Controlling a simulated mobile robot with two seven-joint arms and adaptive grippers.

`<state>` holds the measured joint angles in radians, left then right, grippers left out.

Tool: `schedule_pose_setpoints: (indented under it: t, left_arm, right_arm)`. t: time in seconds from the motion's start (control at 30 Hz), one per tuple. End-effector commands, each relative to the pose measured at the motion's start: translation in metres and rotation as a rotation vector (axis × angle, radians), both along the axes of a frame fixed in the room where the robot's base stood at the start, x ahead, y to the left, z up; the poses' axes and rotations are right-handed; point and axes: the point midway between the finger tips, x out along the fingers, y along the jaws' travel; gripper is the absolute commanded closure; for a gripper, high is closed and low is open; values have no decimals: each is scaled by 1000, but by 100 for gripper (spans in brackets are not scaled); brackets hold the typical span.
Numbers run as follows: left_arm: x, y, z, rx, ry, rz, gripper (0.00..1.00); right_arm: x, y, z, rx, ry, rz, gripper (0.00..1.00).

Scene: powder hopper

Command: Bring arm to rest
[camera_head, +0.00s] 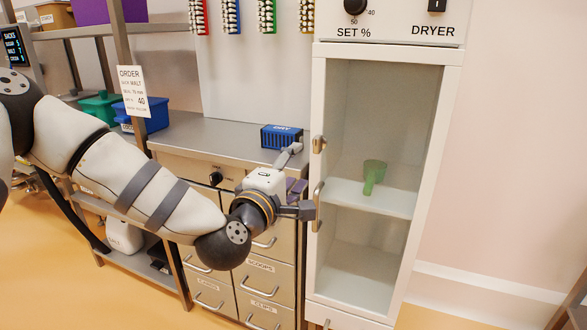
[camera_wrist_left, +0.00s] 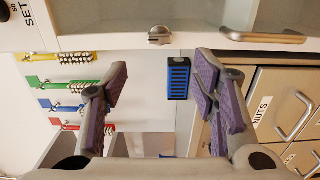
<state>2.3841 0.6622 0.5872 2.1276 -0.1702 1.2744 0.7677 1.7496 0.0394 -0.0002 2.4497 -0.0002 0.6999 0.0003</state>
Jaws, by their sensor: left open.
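My left gripper (camera_head: 297,182) is open in front of the drawer unit, beside the left edge of the dryer cabinet. In the left wrist view its purple-padded fingers (camera_wrist_left: 162,80) are spread wide with nothing between them. In the head view the lower finger overlaps or lies very close to the dryer's door handle (camera_head: 318,206); I cannot tell whether they touch. The handle also shows in the wrist view (camera_wrist_left: 265,36), outside the fingers. My right gripper is not in view.
The white dryer's glass door (camera_head: 370,110) looks closed, with a green cup (camera_head: 373,178) on its shelf. A small latch (camera_head: 319,144) is above the handle. A blue box (camera_head: 281,137) stands on the steel counter (camera_head: 200,135), above labelled drawers (camera_head: 260,280). Open floor lies at left.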

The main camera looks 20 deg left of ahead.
Motion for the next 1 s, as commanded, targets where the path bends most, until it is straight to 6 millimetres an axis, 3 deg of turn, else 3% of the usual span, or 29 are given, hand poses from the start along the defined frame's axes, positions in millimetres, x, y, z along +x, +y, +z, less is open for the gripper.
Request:
schedule_pose_setpoints:
  t: [0.43, 0.47, 0.57, 0.67, 0.7, 0.77, 0.8, 0.87, 0.9, 1.0]
  left_arm:
    - [-2, -1, -3, 5, 6, -4, 47]
    - [-3, -3, -8, 16, 19, -10, 47]
    - [-18, -19, -56, 112, 133, -72, 47]
    - [-59, -41, -138, 284, 337, -197, 47]
    - [-82, -48, -172, 357, 421, -256, 47]
    - [-120, -54, -218, 463, 546, -352, 47]
    - [-149, -55, -246, 532, 629, -419, 47]
    - [-196, -54, -284, 634, 749, -530, 47]
    - [-230, -51, -305, 698, 828, -609, 47]
    - [-319, -36, -345, 849, 1018, -820, 47]
  right_arm:
    - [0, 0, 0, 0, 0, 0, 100]
    - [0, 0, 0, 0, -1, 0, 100]
    - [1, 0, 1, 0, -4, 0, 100]
    - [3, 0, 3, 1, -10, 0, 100]
    - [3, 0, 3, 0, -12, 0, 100]
    - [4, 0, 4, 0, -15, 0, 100]
    - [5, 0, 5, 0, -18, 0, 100]
    - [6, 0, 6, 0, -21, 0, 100]
    - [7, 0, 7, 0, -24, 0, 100]
    - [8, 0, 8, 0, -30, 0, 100]
